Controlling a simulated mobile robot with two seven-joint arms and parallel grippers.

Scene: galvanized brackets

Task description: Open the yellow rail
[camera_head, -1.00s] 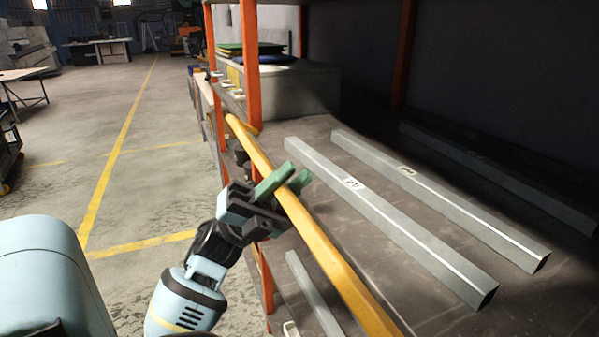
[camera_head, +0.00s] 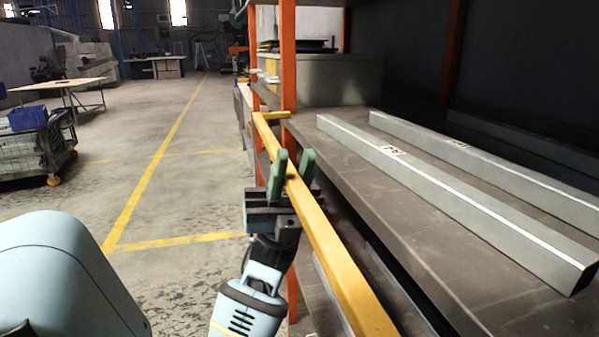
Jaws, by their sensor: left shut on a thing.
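The yellow rail (camera_head: 336,259) is a long bar along the front of an orange-posted shelf rack. It runs from the orange post toward me and out of the bottom of the view. My left gripper (camera_head: 293,168) is shut on the rail, with its green fingers on either side of the bar. The rail stands out in front of the shelf edge, with a gap between them at the near end. A short yellow piece (camera_head: 275,115) shows at the rail's far end by the post. My right gripper is not in view.
Grey metal bars (camera_head: 450,185) lie on the shelf (camera_head: 400,225) at right. Orange posts (camera_head: 288,60) stand at the rack's front. Open concrete floor lies left, with a wheeled cart (camera_head: 40,145) and a table (camera_head: 65,85) farther off.

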